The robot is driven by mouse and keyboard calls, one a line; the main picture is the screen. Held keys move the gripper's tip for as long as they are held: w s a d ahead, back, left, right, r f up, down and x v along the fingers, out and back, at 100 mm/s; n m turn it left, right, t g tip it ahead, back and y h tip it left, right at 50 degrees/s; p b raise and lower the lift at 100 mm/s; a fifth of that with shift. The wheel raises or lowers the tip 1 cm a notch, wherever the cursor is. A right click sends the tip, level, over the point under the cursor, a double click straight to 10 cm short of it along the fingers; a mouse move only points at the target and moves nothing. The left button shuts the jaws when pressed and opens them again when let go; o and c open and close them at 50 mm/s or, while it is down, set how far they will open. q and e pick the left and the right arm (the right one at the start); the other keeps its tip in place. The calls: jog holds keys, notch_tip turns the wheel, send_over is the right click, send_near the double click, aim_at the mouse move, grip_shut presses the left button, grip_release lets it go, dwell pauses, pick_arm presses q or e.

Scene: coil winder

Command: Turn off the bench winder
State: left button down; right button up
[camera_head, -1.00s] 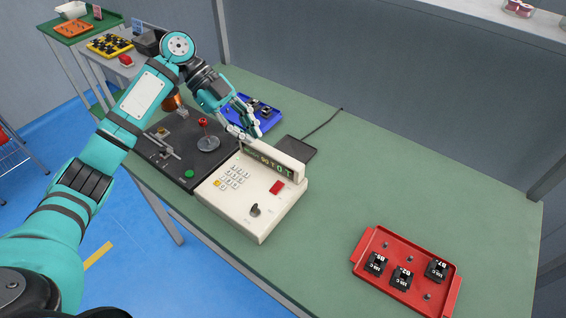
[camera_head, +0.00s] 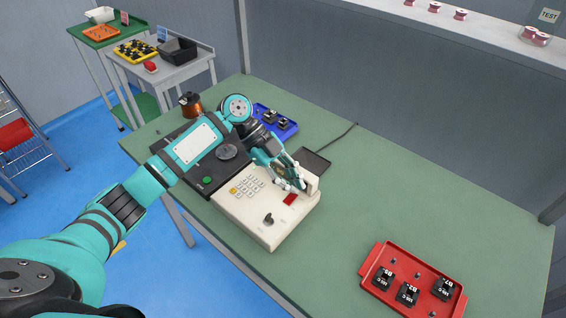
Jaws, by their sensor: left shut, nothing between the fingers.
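The bench winder stands on the green table. Its cream control box (camera_head: 255,222) has a keypad (camera_head: 248,185), a red button (camera_head: 290,199) and a dark knob or switch (camera_head: 269,219) near its front edge. Its black base plate (camera_head: 193,181) with a green button (camera_head: 207,180) lies to the left, partly behind my arm. My left gripper (camera_head: 302,187) is shut and empty. It is over the back right of the control box, close to the red button, and covers most of the raised display. I cannot tell whether it touches the box. My right gripper is not in view.
A red tray (camera_head: 372,281) with several black parts lies at the right front. A blue tray (camera_head: 290,132) and a dark flat pad (camera_head: 317,161) lie behind the winder. A copper-coloured spool (camera_head: 190,104) stands at the back left. The table's right middle is clear.

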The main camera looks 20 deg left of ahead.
aim_at(291, 199)
pick_arm(q)
jog(key=shift+w+f, duration=0.15)
jog(key=shift+f, duration=0.95)
